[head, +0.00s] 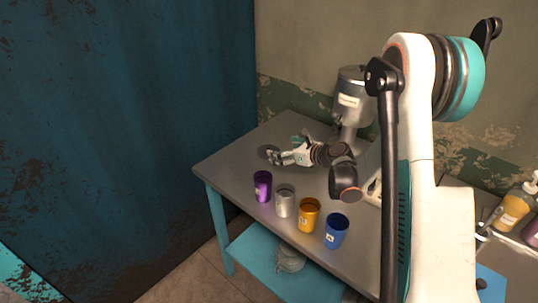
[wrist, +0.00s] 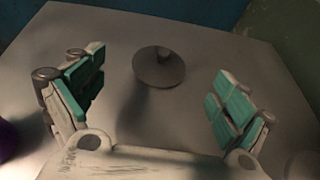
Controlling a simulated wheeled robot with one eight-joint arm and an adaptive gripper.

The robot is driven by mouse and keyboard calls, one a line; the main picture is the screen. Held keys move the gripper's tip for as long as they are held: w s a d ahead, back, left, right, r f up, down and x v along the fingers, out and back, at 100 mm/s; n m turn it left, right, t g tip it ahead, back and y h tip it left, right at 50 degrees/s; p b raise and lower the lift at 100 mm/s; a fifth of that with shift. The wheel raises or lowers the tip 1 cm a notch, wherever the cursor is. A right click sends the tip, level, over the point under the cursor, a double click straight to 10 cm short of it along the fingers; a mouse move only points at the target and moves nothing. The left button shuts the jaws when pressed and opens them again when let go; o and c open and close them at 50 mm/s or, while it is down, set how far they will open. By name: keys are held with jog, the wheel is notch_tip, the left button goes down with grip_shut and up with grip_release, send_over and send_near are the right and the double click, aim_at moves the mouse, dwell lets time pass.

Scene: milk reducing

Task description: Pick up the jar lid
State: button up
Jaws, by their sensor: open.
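The jar lid (wrist: 158,70) is a dark grey round disc with a small knob on top. It lies flat on the grey table, between and beyond my fingers in the wrist view. In the head view the lid (head: 268,151) is at the table's far left part, just left of my gripper (head: 284,154). My gripper (wrist: 155,95) is open, with its two teal-padded fingers wide apart and nothing between them. The fingers appear not to touch the lid.
A purple cup (head: 262,186), a silver cup (head: 285,200), an orange cup (head: 308,214) and a blue cup (head: 336,231) stand along the table's front edge. A grey metal machine (head: 348,100) stands behind. The table (head: 225,168) is clear around the lid.

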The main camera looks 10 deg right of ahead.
aim_at(270, 147)
jog(key=x, duration=0.2)
jog(key=shift+w+a+f, duration=0.15)
jog(key=shift+w+a, duration=0.05)
jog(key=shift+w, duration=0.1)
jog(key=b+x, duration=0.2)
jog(key=x, duration=0.2)
jog(key=shift+w+d+f+b, duration=0.15)
jog(key=shift+w+f+b, duration=0.1)
jog(key=shift+b, duration=0.15)
jog(key=shift+w+f, duration=0.1)
jog(key=shift+w, duration=0.25)
jog(key=shift+s, duration=0.15)
jog(key=c, duration=1.3)
jog(key=shift+c, duration=0.5)
